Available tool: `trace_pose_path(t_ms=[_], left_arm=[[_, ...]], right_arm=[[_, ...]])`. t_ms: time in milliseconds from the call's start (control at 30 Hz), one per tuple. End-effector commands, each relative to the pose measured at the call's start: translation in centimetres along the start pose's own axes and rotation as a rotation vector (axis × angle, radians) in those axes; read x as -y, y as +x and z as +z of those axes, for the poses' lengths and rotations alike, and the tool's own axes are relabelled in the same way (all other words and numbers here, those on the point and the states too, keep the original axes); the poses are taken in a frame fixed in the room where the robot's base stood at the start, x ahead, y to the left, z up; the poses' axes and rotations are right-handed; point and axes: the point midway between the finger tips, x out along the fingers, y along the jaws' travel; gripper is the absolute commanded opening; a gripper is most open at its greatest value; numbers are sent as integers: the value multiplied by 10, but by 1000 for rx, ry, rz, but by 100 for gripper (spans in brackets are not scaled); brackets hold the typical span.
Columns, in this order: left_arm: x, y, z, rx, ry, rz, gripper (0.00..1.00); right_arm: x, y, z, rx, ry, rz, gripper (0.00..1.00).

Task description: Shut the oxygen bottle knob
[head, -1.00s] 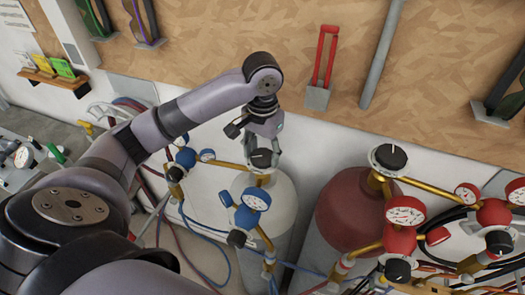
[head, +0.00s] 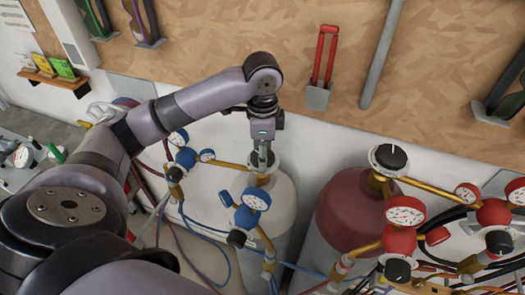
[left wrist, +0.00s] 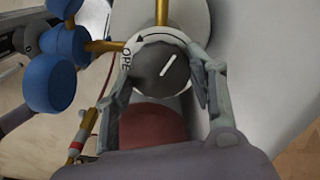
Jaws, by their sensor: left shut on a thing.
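The oxygen bottle is the white cylinder (head: 283,205) with blue gauges and brass pipes. Its dark round knob (left wrist: 160,68) has a white pointer line, tilted to the upper right, and a white collar with an arrow and partly hidden lettering "OPE". My left gripper (head: 262,158) points down over the knob in the head view and hides most of it. In the left wrist view, the fingers of this gripper (left wrist: 161,75) are on both sides of the knob, shut on it. My right gripper is not in view.
A red bottle (head: 345,210) with its own dark knob (head: 391,157) and red gauges (head: 405,211) stands close to the right. Blue gauges (head: 256,199) and brass pipes crowd the left gripper. A wood-panelled wall with hanging tools (head: 323,65) is behind.

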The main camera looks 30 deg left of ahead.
Motion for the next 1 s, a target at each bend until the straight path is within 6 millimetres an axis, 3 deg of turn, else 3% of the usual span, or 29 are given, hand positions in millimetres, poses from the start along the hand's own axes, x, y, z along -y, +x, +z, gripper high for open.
trace_pose_path(t_ms=[1000], left_arm=[[0, -1, 0, -1, 938, -3, 23]], right_arm=[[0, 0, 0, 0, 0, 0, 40]])
